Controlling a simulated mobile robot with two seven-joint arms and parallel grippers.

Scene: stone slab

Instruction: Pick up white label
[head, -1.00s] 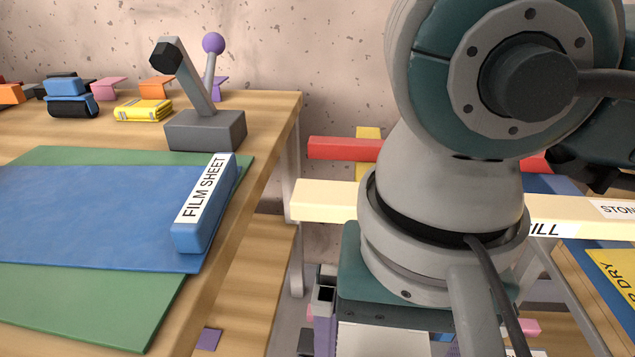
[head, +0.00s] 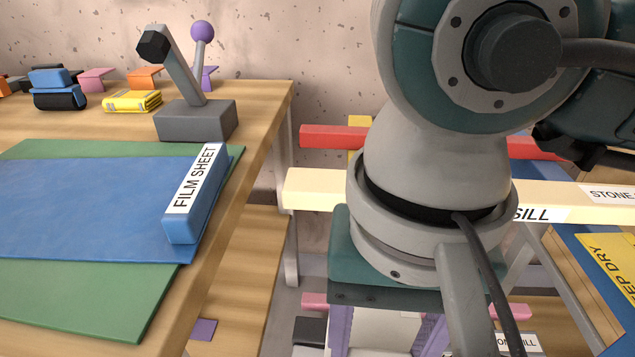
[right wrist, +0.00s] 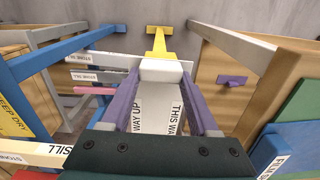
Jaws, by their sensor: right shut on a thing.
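The white label (right wrist: 153,112) carries black text reading "THIS WAY UP" and lies between the purple fingers of my right gripper (right wrist: 161,75) in the right wrist view. A thicker white end (right wrist: 161,70) sits at the fingertips. The right gripper is shut on it. In the head view the same gripper (head: 386,335) hangs low in the middle, and a white patch shows between its fingers. My wrist hides much of the area behind it. My left gripper is in neither view.
A wooden table (head: 262,150) on the left bears green (head: 90,310) and blue sheets, a blue FILM SHEET block (head: 183,222) and a grey lever box (head: 196,122). A cream beam (head: 315,190) and red beam (head: 332,136) cross behind my wrist. A yellow KEEP DRY sheet (head: 610,262) lies right.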

